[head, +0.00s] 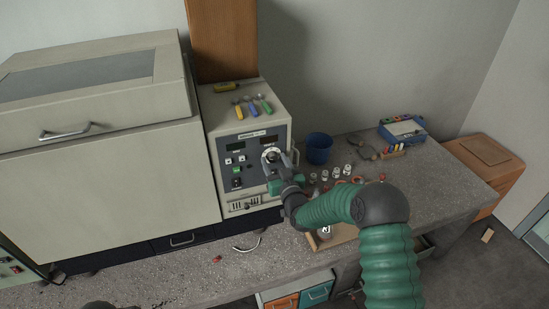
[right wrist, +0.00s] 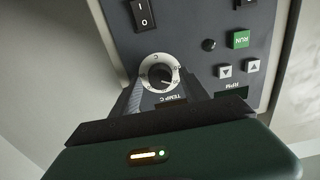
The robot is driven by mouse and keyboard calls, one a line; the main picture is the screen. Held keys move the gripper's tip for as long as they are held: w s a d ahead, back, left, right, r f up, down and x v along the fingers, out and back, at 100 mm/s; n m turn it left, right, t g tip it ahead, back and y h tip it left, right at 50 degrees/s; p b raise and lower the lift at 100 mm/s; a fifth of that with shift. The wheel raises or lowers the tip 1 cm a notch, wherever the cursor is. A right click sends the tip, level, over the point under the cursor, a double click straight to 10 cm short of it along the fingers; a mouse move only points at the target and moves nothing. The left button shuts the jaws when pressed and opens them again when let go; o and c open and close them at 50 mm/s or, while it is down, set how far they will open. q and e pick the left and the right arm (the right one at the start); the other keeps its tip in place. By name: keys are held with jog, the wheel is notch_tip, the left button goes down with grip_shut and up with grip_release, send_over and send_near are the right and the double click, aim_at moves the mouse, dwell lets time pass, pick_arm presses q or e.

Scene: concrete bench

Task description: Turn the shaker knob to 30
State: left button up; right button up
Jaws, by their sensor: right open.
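The shaker's control box (head: 258,205) stands on the bench beside the large beige cabinet. Its knob (head: 271,155) sits on the right of the dark front panel. In the right wrist view the knob (right wrist: 160,74) is black, with a white numbered dial ring and the label TEMP C below it. My right gripper (head: 281,162) is at the panel, in front of the knob. In the right wrist view its fingers (right wrist: 160,90) are open, one toward each side of the dial. I cannot tell whether they touch the knob. The dial's exact setting is too small to read. My left gripper is not in view.
The panel (right wrist: 215,20) carries a rocker switch (right wrist: 142,13), a green RUN button (right wrist: 239,40) and arrow buttons near the knob. A blue cup (head: 319,148), small vials (head: 337,172) and a blue box (head: 403,130) stand to the right. The front-left bench is mostly clear.

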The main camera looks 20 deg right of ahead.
jog(key=shift+w, duration=0.2)
grip_shut()
jog(key=m+b, duration=0.1)
jog(key=b, duration=0.2)
jog(key=shift+f, duration=0.4)
jog(key=shift+r+m+b, duration=0.15)
jog(key=shift+m+b, duration=0.15)
jog(key=shift+m, duration=0.1)
jog(key=shift+r, duration=0.25)
grip_release()
